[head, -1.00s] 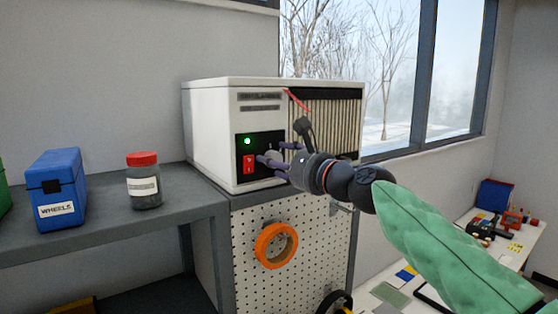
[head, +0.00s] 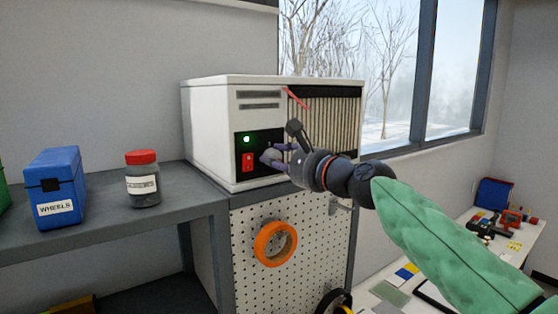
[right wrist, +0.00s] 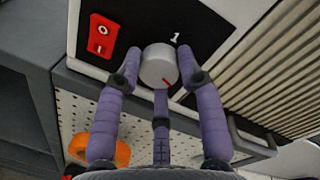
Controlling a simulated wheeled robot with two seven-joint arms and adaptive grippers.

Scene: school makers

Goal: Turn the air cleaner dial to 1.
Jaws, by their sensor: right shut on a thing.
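The white air cleaner (head: 210,135) stands on the grey cabinet, with a black control panel (head: 245,139) on its front. Its round silver dial (right wrist: 158,66) shows in the right wrist view, with a red mark at its lower right edge. A white "1" (right wrist: 175,37) is printed above and to the right of the dial; the mark does not point at it. My right gripper (head: 267,156) is shut on the dial, with purple fingers left, right and below it in the right wrist view (right wrist: 159,70). My left gripper is out of view.
A red switch (head: 248,162) and a lit green lamp (head: 246,139) are left of the gripper. An orange tape roll (head: 262,250) hangs on the pegboard below. A red-lidded jar (head: 143,185) and blue box (head: 55,190) stand on the left shelf.

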